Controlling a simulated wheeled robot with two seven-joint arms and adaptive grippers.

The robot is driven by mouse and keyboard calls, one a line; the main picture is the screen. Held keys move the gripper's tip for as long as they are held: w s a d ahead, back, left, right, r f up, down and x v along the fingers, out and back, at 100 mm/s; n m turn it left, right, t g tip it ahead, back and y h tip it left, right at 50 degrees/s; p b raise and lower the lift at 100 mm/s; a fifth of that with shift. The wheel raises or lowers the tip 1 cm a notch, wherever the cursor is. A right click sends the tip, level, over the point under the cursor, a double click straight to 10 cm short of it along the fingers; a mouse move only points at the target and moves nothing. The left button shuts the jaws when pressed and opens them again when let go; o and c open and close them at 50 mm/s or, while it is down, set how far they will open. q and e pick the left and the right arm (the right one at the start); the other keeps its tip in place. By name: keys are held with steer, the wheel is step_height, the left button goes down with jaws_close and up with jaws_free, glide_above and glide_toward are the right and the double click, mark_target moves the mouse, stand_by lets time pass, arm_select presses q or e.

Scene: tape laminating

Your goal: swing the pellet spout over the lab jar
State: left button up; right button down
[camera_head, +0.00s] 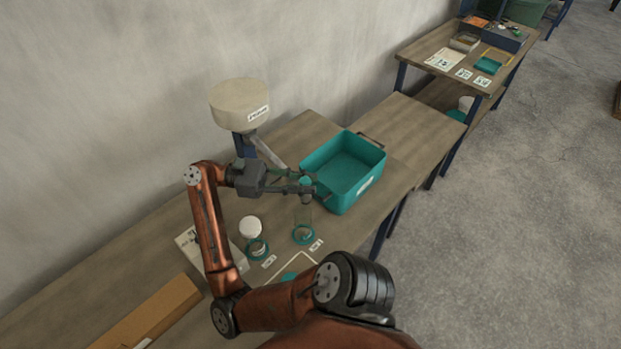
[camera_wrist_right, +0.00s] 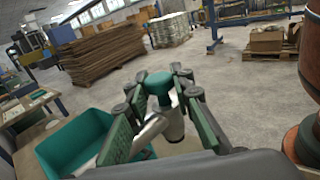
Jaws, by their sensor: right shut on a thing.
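The pale round hopper (camera_head: 238,104) stands at the back of the bench, and its grey spout (camera_head: 268,152) slopes down to the right. My right gripper (camera_head: 303,187) is shut on the spout's outer end. In the right wrist view the fingers (camera_wrist_right: 160,98) close around a teal knob (camera_wrist_right: 158,84) on the metal spout tube (camera_wrist_right: 150,132). A clear jar (camera_head: 304,216) on a teal ring stands below the gripper in the head view. A second jar (camera_head: 257,248) stands to its left. The card lettering is too small to tell which is the lab jar. My left gripper is not in view.
A teal bin (camera_head: 343,170) stands close right of my right gripper. A white round piece (camera_head: 250,227) is by the left jar. Small cards (camera_head: 316,245) lie before the jars. A brown carton (camera_head: 150,312) lies at front left. The adjoining bench (camera_head: 415,125) is clear.

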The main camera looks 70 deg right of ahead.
steer(key=shift+w+a, duration=0.25)
steer(key=shift+a, duration=0.15)
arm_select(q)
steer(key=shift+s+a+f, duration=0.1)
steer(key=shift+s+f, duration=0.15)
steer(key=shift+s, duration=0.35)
arm_select(e)
steer(key=shift+a, duration=0.1)
steer(key=c, duration=1.7)
jaws_free()
steer(key=shift+o, duration=0.2)
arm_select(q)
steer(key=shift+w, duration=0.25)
arm_select(e)
steer(key=w+a, duration=0.1)
steer(key=w, duration=1.1)
steer(key=shift+a, duration=0.35)
